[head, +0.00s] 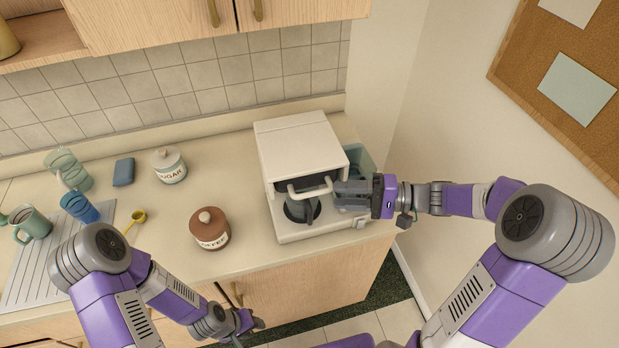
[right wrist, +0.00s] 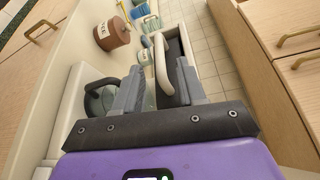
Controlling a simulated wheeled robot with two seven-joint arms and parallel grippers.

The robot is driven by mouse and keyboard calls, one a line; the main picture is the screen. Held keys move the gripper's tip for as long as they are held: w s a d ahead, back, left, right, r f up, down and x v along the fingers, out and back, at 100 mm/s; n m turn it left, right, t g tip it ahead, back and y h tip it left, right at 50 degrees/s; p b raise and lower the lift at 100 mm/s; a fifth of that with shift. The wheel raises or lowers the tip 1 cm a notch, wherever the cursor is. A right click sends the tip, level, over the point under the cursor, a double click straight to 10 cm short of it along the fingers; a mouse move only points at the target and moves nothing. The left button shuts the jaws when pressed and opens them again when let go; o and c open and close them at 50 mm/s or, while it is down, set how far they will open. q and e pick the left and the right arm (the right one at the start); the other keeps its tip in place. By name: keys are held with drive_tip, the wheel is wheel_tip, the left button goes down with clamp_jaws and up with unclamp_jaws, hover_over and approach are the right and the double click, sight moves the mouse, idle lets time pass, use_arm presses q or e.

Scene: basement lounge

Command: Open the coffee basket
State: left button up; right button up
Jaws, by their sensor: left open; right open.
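The white coffee maker (head: 300,146) stands at the right end of the counter. The coffee basket's pale handle (head: 308,188) sticks out of its front, below the top housing, with a dark area behind it. A dark carafe (head: 301,208) stands beneath. My right gripper (head: 338,196) is open at the right end of the handle. In the right wrist view the handle (right wrist: 161,64) lies between its two spread fingers, closer to the right one; whether they touch is unclear. My left gripper (head: 243,326) is open and empty, low in front of the counter, partly hidden by its own arm.
A brown coffee canister (head: 209,229) and a white sugar jar (head: 169,165) stand left of the machine. A yellow scoop (head: 136,219), blue cup (head: 79,207) and green mug (head: 30,224) are further left. A wall (head: 398,100) is close on the right.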

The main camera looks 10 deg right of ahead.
sight(312, 193)
drive_tip(key=x, duration=0.7)
drive_tip(key=shift+w+a+f, duration=0.1)
drive_tip(key=shift+w+a, duration=0.15)
drive_tip(key=shift+a, duration=0.05)
clamp_jaws()
